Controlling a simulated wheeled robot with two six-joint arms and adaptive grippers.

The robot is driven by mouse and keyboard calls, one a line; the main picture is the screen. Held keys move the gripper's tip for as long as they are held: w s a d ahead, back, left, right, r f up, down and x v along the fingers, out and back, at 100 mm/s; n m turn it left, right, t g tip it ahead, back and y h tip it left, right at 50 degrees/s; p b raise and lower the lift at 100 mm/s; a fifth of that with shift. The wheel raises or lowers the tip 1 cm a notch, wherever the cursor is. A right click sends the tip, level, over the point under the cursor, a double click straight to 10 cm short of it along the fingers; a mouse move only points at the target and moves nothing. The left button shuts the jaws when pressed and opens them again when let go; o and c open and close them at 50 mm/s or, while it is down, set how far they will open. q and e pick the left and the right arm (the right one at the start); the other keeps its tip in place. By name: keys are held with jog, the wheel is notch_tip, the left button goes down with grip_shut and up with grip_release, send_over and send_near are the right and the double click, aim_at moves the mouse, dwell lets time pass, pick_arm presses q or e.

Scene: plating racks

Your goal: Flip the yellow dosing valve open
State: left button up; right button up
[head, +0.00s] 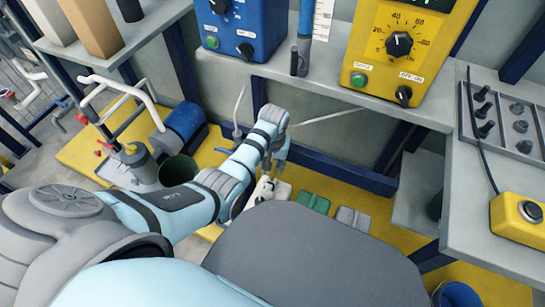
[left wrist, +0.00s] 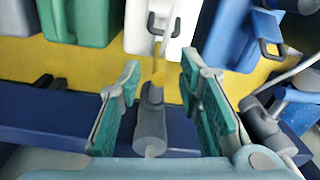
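In the left wrist view, a grey valve body (left wrist: 150,125) stands between the two fingers. A narrow yellow part, which looks like the yellow valve's lever (left wrist: 159,76), shows just beyond it against a yellow floor, so its outline is hard to make out. My left gripper (left wrist: 160,88) is open, with one green-padded finger on each side of the valve; I cannot tell whether either pad touches it. In the head view my left gripper (head: 270,165) points down below the bench edge, and the yellow valve cannot be made out there. My right gripper is not in view.
A second valve with a blue handle (left wrist: 296,95) sits close to the right finger. White (left wrist: 160,25), green (left wrist: 85,20) and blue (left wrist: 232,35) containers stand beyond the fingers. In the head view, the bench (head: 330,80) carries a yellow control box (head: 405,45) and overhangs the gripper's area.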

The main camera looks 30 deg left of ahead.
pick_arm(q)
notch_tip(320, 180, up, 9)
jog(key=shift+s+d+r, duration=0.1)
jog(key=shift+r, duration=0.1)
dwell(0.3)
